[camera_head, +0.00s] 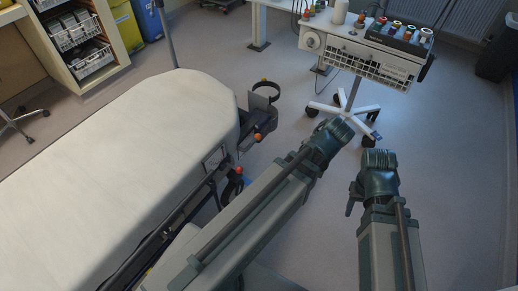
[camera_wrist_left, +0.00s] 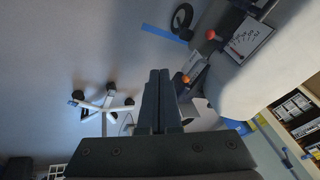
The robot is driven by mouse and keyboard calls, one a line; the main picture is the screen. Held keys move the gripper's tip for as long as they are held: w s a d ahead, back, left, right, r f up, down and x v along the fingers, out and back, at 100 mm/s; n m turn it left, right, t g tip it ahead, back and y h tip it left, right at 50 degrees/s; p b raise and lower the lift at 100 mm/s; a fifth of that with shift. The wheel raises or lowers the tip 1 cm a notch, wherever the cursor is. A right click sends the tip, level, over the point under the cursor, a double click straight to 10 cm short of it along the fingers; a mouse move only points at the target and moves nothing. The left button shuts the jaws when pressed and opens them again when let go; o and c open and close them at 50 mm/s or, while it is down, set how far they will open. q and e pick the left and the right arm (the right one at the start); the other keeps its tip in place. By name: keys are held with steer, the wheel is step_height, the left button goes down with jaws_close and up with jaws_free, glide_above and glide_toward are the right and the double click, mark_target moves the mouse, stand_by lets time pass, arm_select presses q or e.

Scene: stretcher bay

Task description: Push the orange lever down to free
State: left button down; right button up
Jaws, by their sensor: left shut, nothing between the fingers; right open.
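The stretcher (camera_head: 130,120) has a knob with an orange ball end (camera_head: 258,137) on its near right corner; I take it as the lever's end. In the left wrist view this orange ball (camera_wrist_left: 185,79) is just right of the fingertips, apart in the picture; its depth is unclear. A redder knob (camera_head: 239,170) sits lower on the side and also shows in the wrist view (camera_wrist_left: 211,34). My left gripper (camera_wrist_left: 159,75) is shut and empty; in the head view its arm reaches past the stretcher's end. My right gripper (camera_head: 378,158) is open and empty over the floor.
A black ring holder (camera_head: 266,91) stands at the stretcher's end. A wheeled white cart (camera_head: 355,65) with coloured bottles is beyond my grippers. Shelves with baskets (camera_head: 76,32) are far left.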

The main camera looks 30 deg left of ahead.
arm_select(q)
steer(key=w+a+f+n+t+y+b, duration=0.1)
steer(key=w+a+f+n+y+b, duration=0.2)
steer(key=w+a+f+n+b, duration=0.2)
steer(key=w+a+f+n+t+y+b, duration=0.2)
steer(key=w+a+f+n+b, duration=0.4)
steer(key=a+f+n+b, duration=0.3)
steer(key=a+n+y+b, duration=0.1)
steer(key=a+b, duration=0.3)
steer(key=b, duration=0.2)
steer(key=shift+w+a+n, duration=0.2)
steer(key=shift+a+n, duration=0.1)
steer(key=shift+a, duration=0.1)
steer(key=b, duration=0.6)
glide_above(259, 137)
steer(key=s+d, duration=0.1)
steer(key=s, duration=0.3)
step_height(259, 137, down, 6)
steer(key=shift+w+d+f+t+b, duration=0.1)
steer(key=shift+w+f+t+b, duration=0.2)
steer(key=shift+w+f+b, duration=0.7)
steer(key=shift+f+b, duration=0.3)
steer(key=shift+b, duration=0.05)
steer(key=shift+w+f, duration=0.1)
